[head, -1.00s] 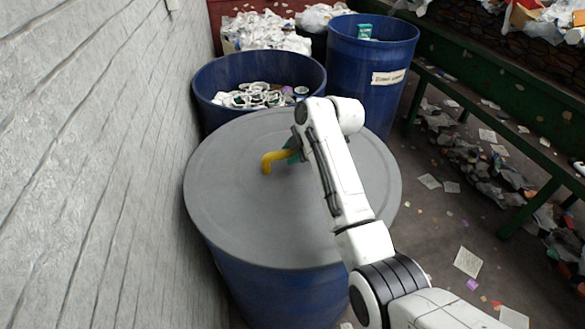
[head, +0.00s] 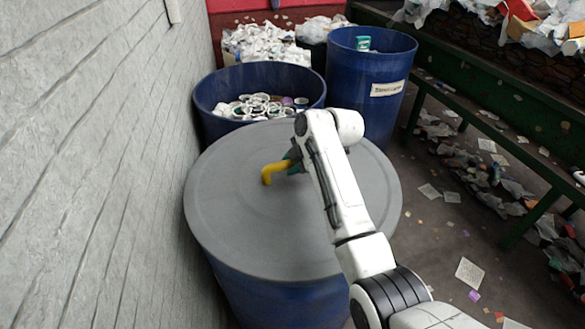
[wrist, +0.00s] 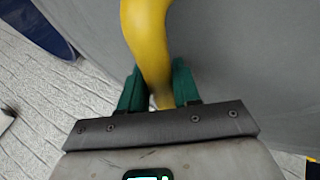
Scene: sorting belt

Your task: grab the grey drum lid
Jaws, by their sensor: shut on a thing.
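The grey drum lid (head: 230,225) is a round flat disc covering the top of a blue drum (head: 290,298) in the head view. It has a bent yellow handle (head: 268,175) near its middle. My gripper (head: 293,163) is at the handle, partly hidden behind my white arm. In the wrist view the green fingers (wrist: 158,88) are shut on the yellow handle (wrist: 147,35), one on each side. The grey lid fills much of the wrist view behind it (wrist: 240,55). The lid appears to lie flat on the drum; I see no gap.
An open blue drum of white scraps (head: 215,108) stands just behind the lid. A taller labelled blue drum (head: 368,100) stands at the back right. A pale wall (head: 90,170) runs close along the left. A green frame (head: 480,120) and littered floor lie right.

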